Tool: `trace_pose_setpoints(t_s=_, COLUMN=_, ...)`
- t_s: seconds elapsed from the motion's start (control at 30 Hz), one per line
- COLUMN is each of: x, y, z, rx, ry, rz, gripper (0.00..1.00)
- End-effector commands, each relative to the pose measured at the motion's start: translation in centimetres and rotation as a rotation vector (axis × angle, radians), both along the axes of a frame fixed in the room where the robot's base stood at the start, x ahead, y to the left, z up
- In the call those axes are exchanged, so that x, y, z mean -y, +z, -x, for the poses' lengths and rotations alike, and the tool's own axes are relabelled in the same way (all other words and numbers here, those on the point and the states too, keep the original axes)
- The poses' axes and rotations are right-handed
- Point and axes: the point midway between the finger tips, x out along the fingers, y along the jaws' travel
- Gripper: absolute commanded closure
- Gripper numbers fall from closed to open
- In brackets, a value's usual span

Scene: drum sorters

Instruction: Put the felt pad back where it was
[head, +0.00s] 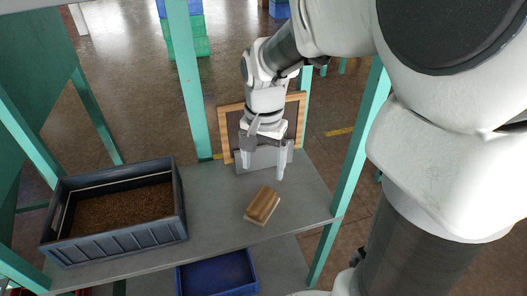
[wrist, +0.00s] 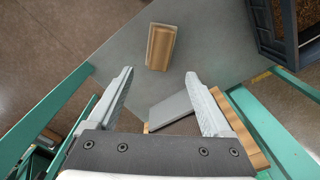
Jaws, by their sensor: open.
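The felt pad, seen as a wooden-backed block with a pale base layer (head: 263,205), lies on the grey table top near its front edge, right of the crate. In the wrist view the pad (wrist: 161,47) lies beyond my fingertips, touching neither. My gripper (head: 264,168) is open and empty, above the table at the back, in front of a wood-framed dark board (head: 229,127). In the wrist view my gripper (wrist: 160,76) has its two fingers wide apart. A grey slab (head: 262,158) stands at the foot of the board, partly hidden by my fingers.
A dark grey crate (head: 120,249) of brown granules stands on the left of the table. A blue tray (head: 218,275) sits on a lower level below the front edge. Teal posts (head: 188,85) rise around the table. The table between crate and pad is clear.

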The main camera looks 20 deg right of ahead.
Motion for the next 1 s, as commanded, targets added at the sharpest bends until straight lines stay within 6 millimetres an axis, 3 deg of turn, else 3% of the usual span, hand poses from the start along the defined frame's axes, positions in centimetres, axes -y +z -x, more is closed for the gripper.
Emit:
trace_pose_setpoints(t_s=0.2, x=0.0, y=4.7, z=3.8, rx=0.147, ry=0.217, rz=0.023, gripper=0.16)
trace_pose_setpoints(t_s=0.4, x=0.0, y=7.7, z=7.7, rx=0.278, ry=0.426, rz=0.08, gripper=0.16)
trace_pose_setpoints(t_s=0.7, x=0.1, y=9.2, z=12.0, rx=0.407, ry=0.651, rz=0.175, gripper=0.16)
trace_pose_setpoints(t_s=1.0, x=0.1, y=9.3, z=12.6, rx=0.425, ry=0.691, rz=0.193, gripper=0.16)
